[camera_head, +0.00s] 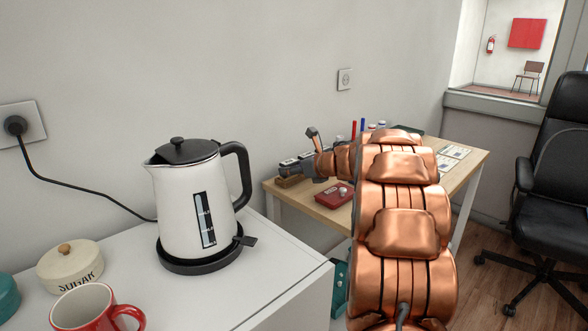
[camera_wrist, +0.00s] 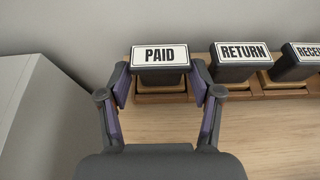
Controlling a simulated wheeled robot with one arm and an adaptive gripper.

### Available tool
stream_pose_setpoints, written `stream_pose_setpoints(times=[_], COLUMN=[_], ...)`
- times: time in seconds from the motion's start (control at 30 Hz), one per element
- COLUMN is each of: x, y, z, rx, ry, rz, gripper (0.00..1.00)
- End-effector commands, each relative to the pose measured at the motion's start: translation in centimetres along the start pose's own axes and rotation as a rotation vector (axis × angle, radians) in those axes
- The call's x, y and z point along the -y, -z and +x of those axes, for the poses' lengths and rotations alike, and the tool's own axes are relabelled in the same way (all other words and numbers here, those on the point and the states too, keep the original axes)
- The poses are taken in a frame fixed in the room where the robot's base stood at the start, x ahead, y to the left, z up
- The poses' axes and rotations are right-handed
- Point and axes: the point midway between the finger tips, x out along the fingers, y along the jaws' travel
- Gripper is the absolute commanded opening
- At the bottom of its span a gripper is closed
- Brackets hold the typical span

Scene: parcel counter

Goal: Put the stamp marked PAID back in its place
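The PAID stamp (camera_wrist: 160,56) has a white label and a dark body. It stands upright over the left end of the wooden stamp rack (camera_wrist: 240,96) in the wrist view, level with its neighbours and apparently in its slot. Its underside is hidden. My gripper (camera_wrist: 160,76) is open, one finger on each side of the PAID stamp, with small gaps seeming to show. In the head view my gripper (camera_head: 318,166) is at the rack's place on the wooden desk, partly hidden by my arm.
The RETURN stamp (camera_wrist: 245,53) and the RECEIVED stamp (camera_wrist: 303,54), its label cut off, stand to the right in the rack. A red box (camera_head: 335,196) lies on the desk (camera_head: 448,187). A kettle (camera_head: 195,200) and red mug (camera_head: 90,309) stand on the white counter.

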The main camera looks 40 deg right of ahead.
Motion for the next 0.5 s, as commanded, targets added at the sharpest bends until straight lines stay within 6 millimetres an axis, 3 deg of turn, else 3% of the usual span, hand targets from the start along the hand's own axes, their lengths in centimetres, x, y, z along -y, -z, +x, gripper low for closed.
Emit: stream_pose_setpoints(times=[0.5], x=[0.12], y=[0.04], z=[-0.86], rx=[0.0], ry=[0.003], rz=[0.0], gripper=[0.73])
